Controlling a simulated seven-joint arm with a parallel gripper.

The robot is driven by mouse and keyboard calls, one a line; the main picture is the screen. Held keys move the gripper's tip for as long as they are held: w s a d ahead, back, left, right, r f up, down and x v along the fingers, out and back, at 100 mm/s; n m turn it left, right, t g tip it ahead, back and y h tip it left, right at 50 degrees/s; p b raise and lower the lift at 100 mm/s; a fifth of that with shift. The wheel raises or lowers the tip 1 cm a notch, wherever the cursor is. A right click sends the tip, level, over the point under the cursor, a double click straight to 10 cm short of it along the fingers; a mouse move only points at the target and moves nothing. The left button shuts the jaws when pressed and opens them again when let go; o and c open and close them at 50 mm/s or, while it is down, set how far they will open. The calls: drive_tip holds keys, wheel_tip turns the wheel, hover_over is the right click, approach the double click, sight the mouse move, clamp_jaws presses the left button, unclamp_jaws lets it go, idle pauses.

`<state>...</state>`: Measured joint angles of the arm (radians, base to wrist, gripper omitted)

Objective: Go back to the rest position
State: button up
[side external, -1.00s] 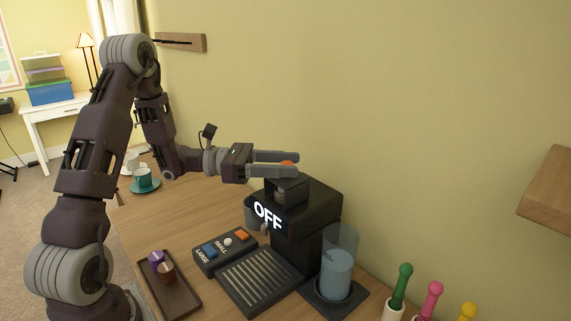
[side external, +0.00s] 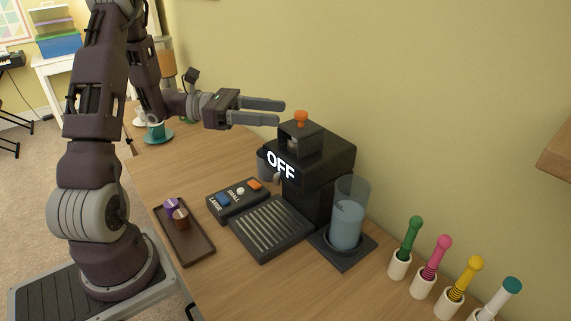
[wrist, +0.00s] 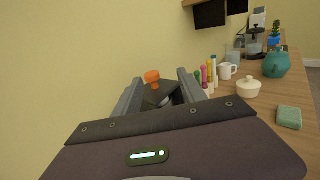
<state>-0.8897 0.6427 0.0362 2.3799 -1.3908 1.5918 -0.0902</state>
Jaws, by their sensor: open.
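My gripper (side external: 282,112) is open and empty in the side external view.
A button panel (side external: 237,200) and a brown tray (side external: 184,233) with two capsules lie in front. A water tank (side external: 347,222) stands right of the machine. Several colored-handled tools (side external: 436,261) stand in white holders. A teal cup (side external: 156,132) is behind my arm. A wooden shelf (side external: 556,150) juts from the wall.

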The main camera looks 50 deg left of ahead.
drive_tip(key=s+d+r+m+g+y, duration=0.2)
drive_tip(key=s+d+m+g, duration=1)
drive_tip(key=d, duration=0.5)
drive_tip(key=s+a+m+t+y, duration=0.4)
drive_tip(key=s+m+y, duration=0.5)
drive_tip(key=m, duration=0.5)
drive_tip(key=shift+s+a+r+t+y, duration=0.2)
drive_tip(key=shift+s+a+t+y, duration=0.15)
drive_tip(key=shift+t+y, duration=0.6)
